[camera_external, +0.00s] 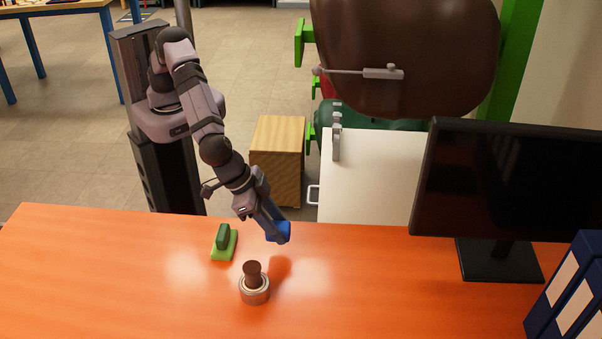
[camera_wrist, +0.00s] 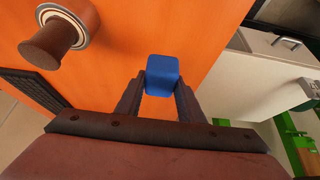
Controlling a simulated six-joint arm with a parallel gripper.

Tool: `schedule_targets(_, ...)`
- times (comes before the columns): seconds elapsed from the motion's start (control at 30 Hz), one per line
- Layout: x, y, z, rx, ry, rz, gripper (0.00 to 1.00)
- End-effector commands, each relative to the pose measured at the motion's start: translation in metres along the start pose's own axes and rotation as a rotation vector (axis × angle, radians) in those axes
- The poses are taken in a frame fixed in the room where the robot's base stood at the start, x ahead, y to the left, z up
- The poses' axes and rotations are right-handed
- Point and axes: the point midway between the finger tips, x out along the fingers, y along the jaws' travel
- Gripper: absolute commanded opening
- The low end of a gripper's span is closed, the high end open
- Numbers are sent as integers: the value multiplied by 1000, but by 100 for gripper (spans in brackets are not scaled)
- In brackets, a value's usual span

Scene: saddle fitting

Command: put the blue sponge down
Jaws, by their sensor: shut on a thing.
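The blue sponge (camera_external: 279,232) is between the fingers of my gripper (camera_external: 272,228), above the back edge of the orange desk (camera_external: 120,270). In the wrist view the sponge (camera_wrist: 163,75) sits at the tips of the fingers (camera_wrist: 160,92), which are shut on it. The sponge appears clear of the desk surface. Part of the sponge is hidden behind the fingers in the external view.
A metal ring with a brown knob (camera_external: 253,284) stands on the desk in front of my gripper. A green block on a lighter green base (camera_external: 224,242) lies to the left. A monitor (camera_external: 505,190) and blue binders (camera_external: 570,290) stand at right. The left desk is clear.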

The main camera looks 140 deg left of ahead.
Motion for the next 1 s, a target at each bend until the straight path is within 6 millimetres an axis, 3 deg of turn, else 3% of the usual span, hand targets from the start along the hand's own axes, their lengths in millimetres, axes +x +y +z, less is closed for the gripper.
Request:
schedule_targets(0.37,14,0,8,1,0,-1,13)
schedule_targets(0.67,40,0,23,1,-1,0,13)
schedule_targets(1.0,43,0,24,-1,1,1,13)
